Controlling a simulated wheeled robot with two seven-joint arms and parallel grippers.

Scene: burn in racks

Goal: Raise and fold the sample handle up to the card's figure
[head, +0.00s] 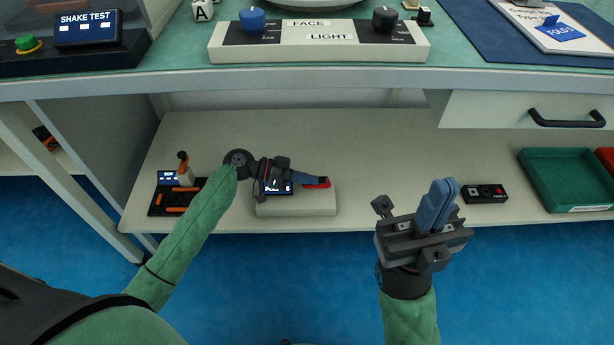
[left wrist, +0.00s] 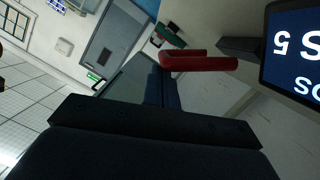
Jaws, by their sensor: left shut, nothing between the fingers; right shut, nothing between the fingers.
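A red handle (head: 322,183) sits at the right part of a white block-shaped unit (head: 300,206) on the lower shelf. The red handle (left wrist: 200,60) also shows in the left wrist view, just beyond my fingertips. The unit's dark display (head: 279,188) is partly covered by my left arm; in the left wrist view the display (left wrist: 295,50) is cut off and turned around. My left gripper (head: 312,179) is shut and empty, close beside the handle; I cannot tell whether they touch. My right gripper (head: 440,200) is shut and empty, in front of the shelf. A card (head: 555,14) with a blue fold label lies on the tabletop.
The tabletop edge (head: 330,82) overhangs the shelf. A drawer (head: 520,108) with a black handle hangs at the right. A small black device (head: 484,193) and green tray (head: 566,180) sit right on the shelf; a dark orange-marked stand (head: 178,200) sits left. The shelf's back is clear.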

